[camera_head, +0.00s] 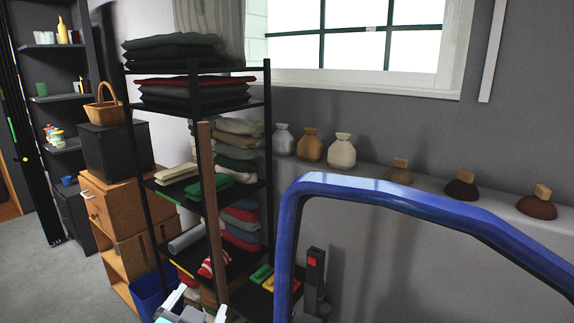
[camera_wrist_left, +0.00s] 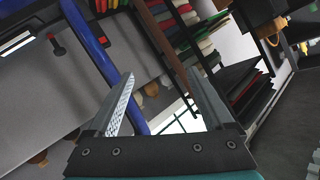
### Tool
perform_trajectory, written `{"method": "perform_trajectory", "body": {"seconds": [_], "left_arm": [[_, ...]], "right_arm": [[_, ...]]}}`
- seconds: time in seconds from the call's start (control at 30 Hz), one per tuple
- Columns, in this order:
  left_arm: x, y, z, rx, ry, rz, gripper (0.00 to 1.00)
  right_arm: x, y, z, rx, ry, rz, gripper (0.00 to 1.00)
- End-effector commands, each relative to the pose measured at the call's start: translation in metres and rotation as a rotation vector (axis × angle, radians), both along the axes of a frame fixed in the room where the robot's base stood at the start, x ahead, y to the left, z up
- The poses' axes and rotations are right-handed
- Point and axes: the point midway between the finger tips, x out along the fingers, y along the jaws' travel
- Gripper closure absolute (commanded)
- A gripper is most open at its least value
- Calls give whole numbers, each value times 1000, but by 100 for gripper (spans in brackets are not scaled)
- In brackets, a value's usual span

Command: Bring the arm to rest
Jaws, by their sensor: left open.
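My left gripper (camera_head: 198,303) shows at the bottom edge of the head view, only its tip end inside the picture. In the left wrist view its two fingers (camera_wrist_left: 162,74) stand wide apart with nothing gripped between them. The blue car door frame (camera_head: 284,235) rises from the bottom of the head view and bends away to the right. My left gripper is to the left of it in that view. The blue frame also crosses the left wrist view (camera_wrist_left: 92,50), passing behind the left finger. My right gripper is in neither view.
A black shelf rack (camera_head: 268,150) with folded clothes stands behind the gripper. A wooden cabinet (camera_head: 112,205) and a blue bin (camera_head: 150,293) are to its left. Vases and wooden-topped pieces line a ledge (camera_head: 375,181) under the window. Grey floor (camera_head: 50,285) is clear at left.

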Motion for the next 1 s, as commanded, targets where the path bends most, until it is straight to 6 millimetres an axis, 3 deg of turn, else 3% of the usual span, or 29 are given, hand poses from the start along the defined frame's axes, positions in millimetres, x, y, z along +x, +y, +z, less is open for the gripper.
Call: {"method": "perform_trajectory", "body": {"seconds": [0.03, 0.2, 0.4, 0.53, 0.77, 1.0], "left_arm": [[-21, 4, -29, -39, 103, 20, 14], [-94, 11, -102, -153, 418, 84, 14], [-179, 13, -152, -243, 718, 151, 14], [-232, 12, -170, -287, 889, 189, 14], [-219, 10, -230, -280, 906, 189, 14], [-220, 9, -307, -272, 939, 189, 14]], "right_arm": [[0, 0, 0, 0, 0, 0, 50], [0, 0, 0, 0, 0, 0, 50], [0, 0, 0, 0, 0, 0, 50], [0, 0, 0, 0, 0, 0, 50], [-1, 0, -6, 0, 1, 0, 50], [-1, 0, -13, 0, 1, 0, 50]]}}
